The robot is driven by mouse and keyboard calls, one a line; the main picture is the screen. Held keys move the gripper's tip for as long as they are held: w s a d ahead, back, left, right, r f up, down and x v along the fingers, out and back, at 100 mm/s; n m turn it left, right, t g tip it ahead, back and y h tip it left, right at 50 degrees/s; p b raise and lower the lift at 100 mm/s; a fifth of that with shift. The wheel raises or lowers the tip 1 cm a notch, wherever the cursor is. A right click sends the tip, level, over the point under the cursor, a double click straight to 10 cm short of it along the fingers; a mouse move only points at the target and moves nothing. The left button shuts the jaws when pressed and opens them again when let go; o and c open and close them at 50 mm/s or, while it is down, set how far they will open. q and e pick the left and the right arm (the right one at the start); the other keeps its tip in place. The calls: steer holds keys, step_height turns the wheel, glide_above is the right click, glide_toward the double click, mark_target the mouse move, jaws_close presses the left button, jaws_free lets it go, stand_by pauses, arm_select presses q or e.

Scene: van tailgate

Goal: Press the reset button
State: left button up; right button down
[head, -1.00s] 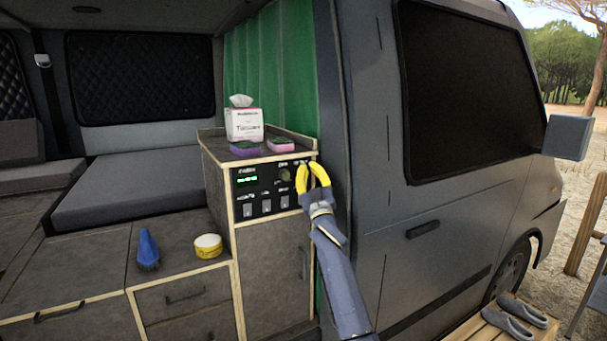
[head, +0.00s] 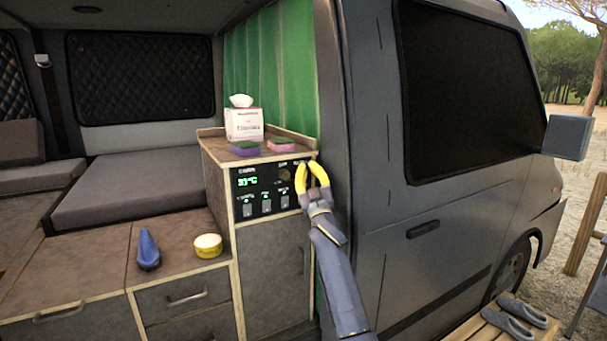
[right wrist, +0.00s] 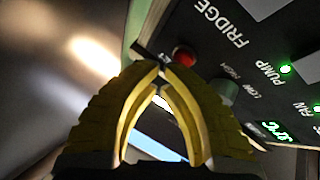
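The control panel (head: 268,188) is on the front of the wooden-framed cabinet, with a lit green display (head: 247,182) and small green lights above its switches. A round red button (right wrist: 183,55) shows in the right wrist view, near a grey knob (right wrist: 225,91) and the FRIDGE label. My right gripper (head: 313,166) is at the panel's upper right corner and hides part of it. Its yellow fingers arch together with tips meeting (right wrist: 152,70), empty, right beside the red button. Whether the tips touch the button or panel, I cannot tell. My left gripper is out of view.
A tissue box (head: 244,125) and two sponges (head: 281,145) sit on the cabinet top. A blue brush (head: 148,250) and a yellow tub (head: 208,246) lie on the lower counter. The van's door pillar (head: 362,130) stands close right of my gripper.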

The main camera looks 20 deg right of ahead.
steer(key=shift+s, duration=0.1)
steer(key=shift+s+d, duration=0.1)
steer(key=shift+s, duration=0.65)
steer(key=shift+s, duration=0.1)
steer(key=shift+s+d, duration=0.2)
steer(key=shift+s, duration=2.2)
